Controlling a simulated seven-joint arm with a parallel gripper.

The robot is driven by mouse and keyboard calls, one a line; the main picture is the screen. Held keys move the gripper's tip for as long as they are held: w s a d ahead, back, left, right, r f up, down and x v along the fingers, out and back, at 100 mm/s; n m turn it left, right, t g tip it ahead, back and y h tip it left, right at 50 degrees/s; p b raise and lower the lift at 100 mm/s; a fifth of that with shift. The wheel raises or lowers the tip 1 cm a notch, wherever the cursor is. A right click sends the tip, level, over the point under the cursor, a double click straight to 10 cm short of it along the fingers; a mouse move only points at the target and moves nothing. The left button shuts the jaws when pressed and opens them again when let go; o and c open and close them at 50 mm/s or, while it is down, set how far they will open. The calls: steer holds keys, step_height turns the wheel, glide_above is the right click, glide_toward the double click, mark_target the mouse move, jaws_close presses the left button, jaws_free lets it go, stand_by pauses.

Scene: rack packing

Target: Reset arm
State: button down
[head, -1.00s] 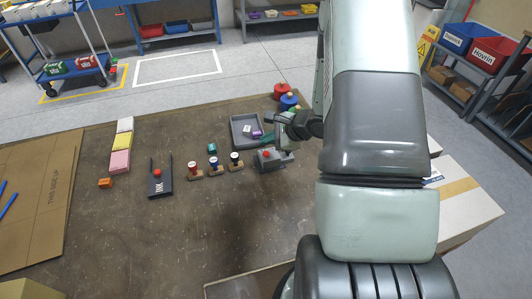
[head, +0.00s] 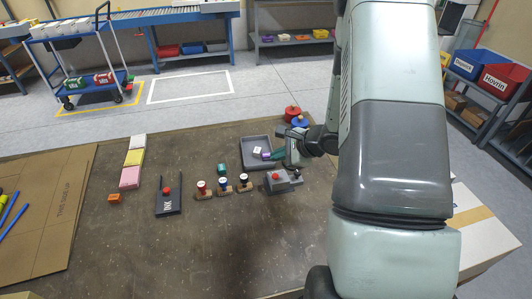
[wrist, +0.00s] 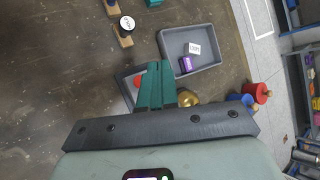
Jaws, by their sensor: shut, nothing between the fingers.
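My gripper (wrist: 156,72) is shut and empty. In the wrist view its two green fingers lie together, in front of the near edge of a grey tray (wrist: 212,62). In the head view my gripper (head: 268,157) reaches in from the right at the tray (head: 246,164), above the table. The tray holds a small white block (wrist: 194,48) and a small purple block (wrist: 186,65). A grey stand with a red knob (head: 282,181) is just in front of the tray. My fingers partly hide it in the wrist view.
Several stampers (head: 223,191) stand in a row left of the stand. A black ink pad holder (head: 168,197), an orange block (head: 114,198) and coloured pads (head: 131,176) lie farther left. The front table is clear.

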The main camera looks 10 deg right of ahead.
steer(key=s+a+r+n+g, duration=0.1)
steer(key=s+a+r+n, duration=0.25)
steer(key=r, duration=0.35)
steer(key=s+a+r+n+g+y, duration=0.1)
steer(key=s+a+r+n, duration=0.2)
steer(key=r, duration=0.4)
steer(key=s+a+r+n+g, duration=0.1)
steer(key=s+a+r+n, duration=0.1)
steer(key=a+r+n, duration=0.3)
steer(key=s+d+r+n+t+h, duration=0.1)
steer(key=s+d+r+n+h, duration=0.1)
steer(key=s+r, duration=0.4)
steer(key=s+d+r+n+h, duration=0.3)
steer(key=s+r+n+h, duration=0.2)
steer(key=s, duration=0.7)
steer(key=shift+d+r+t, duration=0.2)
steer(key=shift+r+t, duration=0.2)
steer(key=shift+r, duration=0.5)
steer(key=shift+n, duration=0.25)
